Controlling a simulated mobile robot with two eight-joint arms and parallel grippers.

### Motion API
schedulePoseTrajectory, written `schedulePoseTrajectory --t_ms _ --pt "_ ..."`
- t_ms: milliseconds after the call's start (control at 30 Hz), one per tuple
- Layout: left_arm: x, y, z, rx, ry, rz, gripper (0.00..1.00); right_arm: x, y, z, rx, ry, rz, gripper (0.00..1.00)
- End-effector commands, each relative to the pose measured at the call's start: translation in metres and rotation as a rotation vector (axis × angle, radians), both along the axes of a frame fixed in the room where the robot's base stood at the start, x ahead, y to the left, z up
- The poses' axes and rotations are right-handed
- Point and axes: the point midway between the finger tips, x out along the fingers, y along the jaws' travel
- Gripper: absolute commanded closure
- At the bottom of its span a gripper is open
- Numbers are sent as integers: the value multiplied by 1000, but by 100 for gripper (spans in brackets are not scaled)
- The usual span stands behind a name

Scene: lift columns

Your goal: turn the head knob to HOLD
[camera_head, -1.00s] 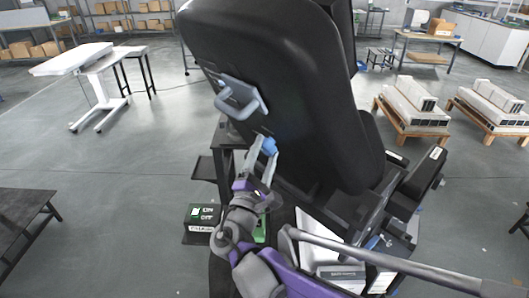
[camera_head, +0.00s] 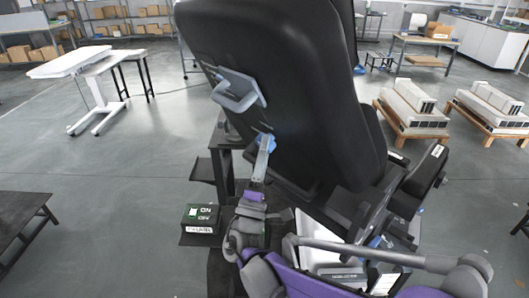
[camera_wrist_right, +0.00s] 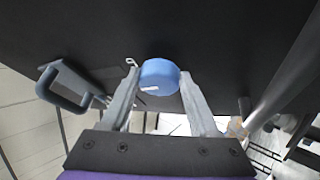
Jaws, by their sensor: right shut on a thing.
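The blue head knob (camera_head: 266,141) sits low on the back of a large black padded backrest (camera_head: 290,60). In the right wrist view the knob (camera_wrist_right: 160,77) is round, with a short white mark toward its lower left. My right gripper (camera_wrist_right: 160,88) has one finger on each side of the knob and is shut on it. In the head view the right gripper (camera_head: 264,150) reaches up to the knob from below. A small white mark shows beside the knob, but no HOLD label can be read. My left gripper is not in view.
A grey handle (camera_head: 238,92) sticks out of the backrest above the knob; it also shows at the left in the wrist view (camera_wrist_right: 64,86). A black ON/OFF box (camera_head: 201,218) stands lower left. Open floor lies to the left.

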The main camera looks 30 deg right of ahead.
Motion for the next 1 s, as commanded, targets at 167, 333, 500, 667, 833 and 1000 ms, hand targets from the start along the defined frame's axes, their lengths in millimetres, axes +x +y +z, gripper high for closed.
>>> schedulePoseTrajectory --t_ms 167,333,500,667,833,1000 --pt "0 0 -2 0 1 0 100 0 0 -1 9 -37 18 94" --pt "0 0 -3 0 1 0 100 0 0 -1 13 -50 25 94" --pt "0 0 -3 0 1 0 100 0 0 0 14 -52 26 94" --pt "0 0 -2 0 1 0 100 0 0 0 14 -52 26 94" --pt "0 0 -2 0 1 0 100 0 0 0 13 -51 26 9" --pt "0 0 -2 0 1 0 100 0 0 0 13 -50 26 9"
